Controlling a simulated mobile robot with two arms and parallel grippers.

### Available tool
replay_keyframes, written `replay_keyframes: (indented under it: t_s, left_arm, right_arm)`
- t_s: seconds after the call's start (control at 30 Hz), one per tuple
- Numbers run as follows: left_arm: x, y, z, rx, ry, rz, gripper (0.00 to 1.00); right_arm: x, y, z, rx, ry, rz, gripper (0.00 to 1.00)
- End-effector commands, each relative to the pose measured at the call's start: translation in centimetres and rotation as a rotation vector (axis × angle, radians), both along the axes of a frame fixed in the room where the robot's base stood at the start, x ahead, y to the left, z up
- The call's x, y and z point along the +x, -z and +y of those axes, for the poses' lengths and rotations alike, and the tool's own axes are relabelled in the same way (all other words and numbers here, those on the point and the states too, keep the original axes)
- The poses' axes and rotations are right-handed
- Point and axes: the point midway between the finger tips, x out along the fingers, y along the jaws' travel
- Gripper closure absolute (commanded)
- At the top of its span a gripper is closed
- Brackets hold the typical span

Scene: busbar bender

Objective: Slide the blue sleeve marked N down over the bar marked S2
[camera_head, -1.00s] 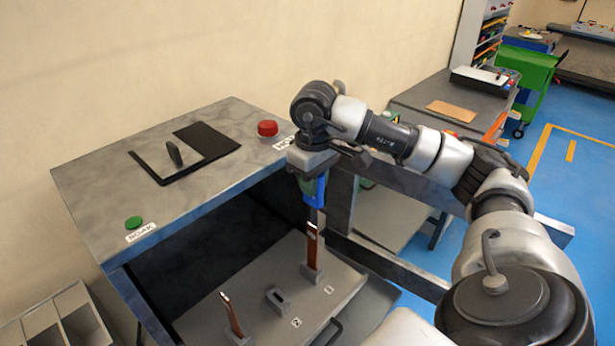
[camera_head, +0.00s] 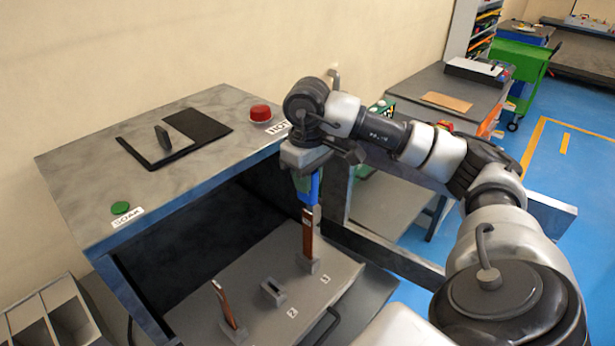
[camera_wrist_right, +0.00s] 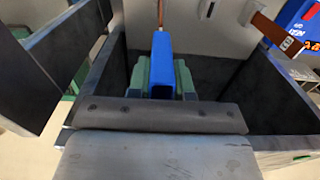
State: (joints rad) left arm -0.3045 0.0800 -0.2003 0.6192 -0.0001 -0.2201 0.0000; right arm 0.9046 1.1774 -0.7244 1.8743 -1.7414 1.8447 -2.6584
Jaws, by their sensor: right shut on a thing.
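My right gripper (camera_head: 308,184) is shut on the blue sleeve (camera_head: 315,190), which points down. In the right wrist view the sleeve (camera_wrist_right: 162,62) sits between the green finger pads. A second copper bar (camera_head: 224,304) stands tilted in a holder at the left. The N and S2 marks are not readable. My left gripper is not in view.
An empty holder (camera_head: 272,292) stands by label 2 between the bars. The grey cabinet top (camera_head: 90,160) has a red button (camera_head: 260,113) and a green button (camera_head: 120,208). A metal rail (camera_head: 385,262) runs right of the bars. Grey bins (camera_head: 50,320) lie at lower left.

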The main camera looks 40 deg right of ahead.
Motion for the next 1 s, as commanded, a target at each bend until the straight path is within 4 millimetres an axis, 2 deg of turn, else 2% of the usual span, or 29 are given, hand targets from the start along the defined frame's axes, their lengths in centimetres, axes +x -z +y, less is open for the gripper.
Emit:
replay_keyframes:
  t_s: [0.03,1.0]
  left_arm:
    - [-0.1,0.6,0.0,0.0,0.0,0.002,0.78]
    - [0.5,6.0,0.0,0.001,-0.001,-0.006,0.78]
  right_arm:
    - [0.0,0.6,0.0,0.0,0.0,0.0,1.0]
    - [0.0,6.4,0.0,-0.001,0.0,0.001,1.0]
